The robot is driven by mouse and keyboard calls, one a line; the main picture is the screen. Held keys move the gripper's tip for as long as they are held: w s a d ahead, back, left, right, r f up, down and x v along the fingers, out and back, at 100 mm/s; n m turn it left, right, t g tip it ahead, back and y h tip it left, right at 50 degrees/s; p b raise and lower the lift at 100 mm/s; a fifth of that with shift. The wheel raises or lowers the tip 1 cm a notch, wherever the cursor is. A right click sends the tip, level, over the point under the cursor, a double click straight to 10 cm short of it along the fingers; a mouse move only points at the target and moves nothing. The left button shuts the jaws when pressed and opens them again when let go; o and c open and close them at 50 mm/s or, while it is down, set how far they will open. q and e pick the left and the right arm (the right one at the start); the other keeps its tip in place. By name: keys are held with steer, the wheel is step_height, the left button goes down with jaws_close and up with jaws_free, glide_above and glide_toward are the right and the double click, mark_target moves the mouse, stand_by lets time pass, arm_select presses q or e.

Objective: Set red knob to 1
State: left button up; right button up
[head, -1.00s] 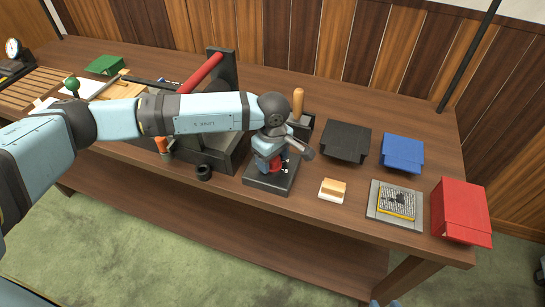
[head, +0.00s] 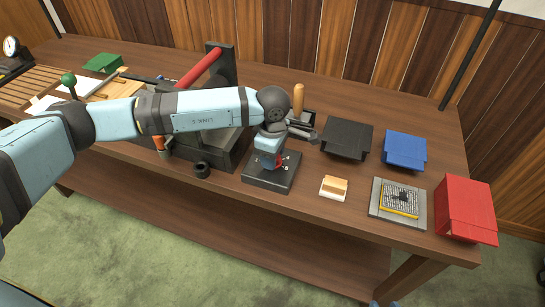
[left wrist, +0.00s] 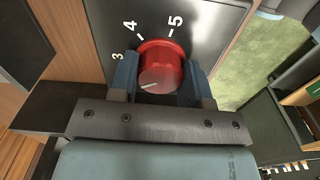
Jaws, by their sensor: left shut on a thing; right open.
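The red knob (left wrist: 160,68) sits on a dark dial plate with white numerals 3, 4 and 5 visible in the left wrist view. Its white mark points to the lower left of that view, away from these numerals. Other numerals are hidden behind my gripper. My left gripper (left wrist: 160,82) is shut on the knob, a finger on each side. In the head view my left gripper (head: 267,162) comes down over the dark dial base (head: 268,181), mostly covering the knob. My right gripper (head: 385,303) barely shows at the bottom edge, open and away from the dial.
On the wooden bench, a black box (head: 346,138), a blue box (head: 404,151), a red box (head: 465,208), a tan block on a white base (head: 334,187) and a grey plate (head: 398,200) stand right of the dial.

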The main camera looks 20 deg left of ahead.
arm_select(q)
steer(key=n+b, duration=0.1)
steer(key=n, duration=0.2)
steer(key=shift+f+n, duration=0.1)
steer(key=shift+n, duration=0.2)
steer(key=shift+n+b, duration=0.35)
steer(key=shift+n, duration=0.65)
steer(key=n, duration=0.2)
steer(key=shift+n+b, duration=0.3)
steer(key=n, duration=0.3)
steer(key=shift+n, duration=0.4)
steer(key=shift+n+b, duration=0.3)
steer(key=shift+n, duration=0.6)
arm_select(e)
steer(key=shift+w+a+f+t, duration=0.2)
steer(key=shift+f+t, duration=0.1)
steer(key=shift+f, duration=0.25)
arm_select(q)
steer(key=o, duration=0.9)
